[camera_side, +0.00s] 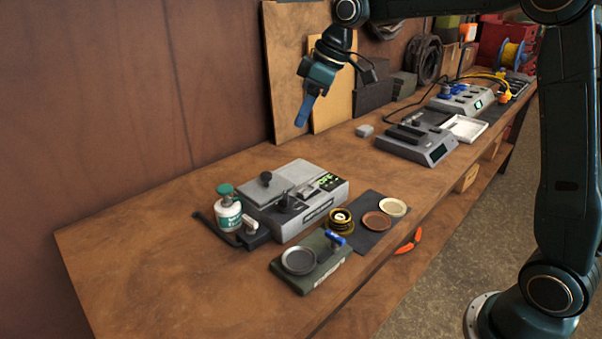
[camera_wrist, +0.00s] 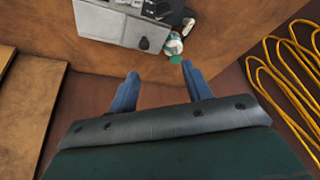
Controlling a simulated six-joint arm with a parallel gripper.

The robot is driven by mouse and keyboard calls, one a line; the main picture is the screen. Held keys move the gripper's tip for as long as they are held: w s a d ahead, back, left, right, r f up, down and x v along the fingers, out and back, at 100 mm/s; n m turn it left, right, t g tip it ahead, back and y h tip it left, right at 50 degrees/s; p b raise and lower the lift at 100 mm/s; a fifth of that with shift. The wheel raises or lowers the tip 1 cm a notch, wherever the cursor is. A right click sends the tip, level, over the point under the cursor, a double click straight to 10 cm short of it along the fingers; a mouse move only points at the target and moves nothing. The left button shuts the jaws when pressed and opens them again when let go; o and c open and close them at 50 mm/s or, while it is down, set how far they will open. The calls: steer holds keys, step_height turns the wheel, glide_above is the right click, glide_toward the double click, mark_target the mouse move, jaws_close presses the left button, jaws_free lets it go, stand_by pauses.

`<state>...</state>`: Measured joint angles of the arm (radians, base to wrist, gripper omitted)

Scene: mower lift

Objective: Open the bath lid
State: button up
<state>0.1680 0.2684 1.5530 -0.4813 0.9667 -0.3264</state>
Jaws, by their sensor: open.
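The bath (camera_side: 318,214) is a grey box on the wooden bench, with a small lit green display at its right. Its flat grey lid (camera_side: 254,190) lies shut on the left part of the top and carries a dark round knob (camera_side: 266,177). In the wrist view the bath (camera_wrist: 95,22) is at the top, with the dark knob (camera_wrist: 143,43) near its lower edge. My gripper (camera_side: 303,122) hangs in the air above and behind the bath, near the wall. Its two blue fingers are apart and empty in the wrist view (camera_wrist: 160,70).
A white bottle with a green cap (camera_side: 228,210) stands left of the bath. In front are a green fixture with a round dish (camera_side: 298,262) and a dark mat (camera_side: 372,236) with small dishes. Boards (camera_side: 292,70) lean on the wall. The bench's left end is clear.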

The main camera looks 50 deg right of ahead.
steer(key=n, duration=0.2)
glide_above(267, 173)
steer(key=s+d, duration=0.4)
step_height(267, 173, down, 6)
steer(key=shift+s+a+g+y, duration=0.1)
steer(key=shift+g+y, duration=0.2)
steer(key=shift+x, duration=6.85)
steer(key=shift+c, duration=0.4)
jaws_close()
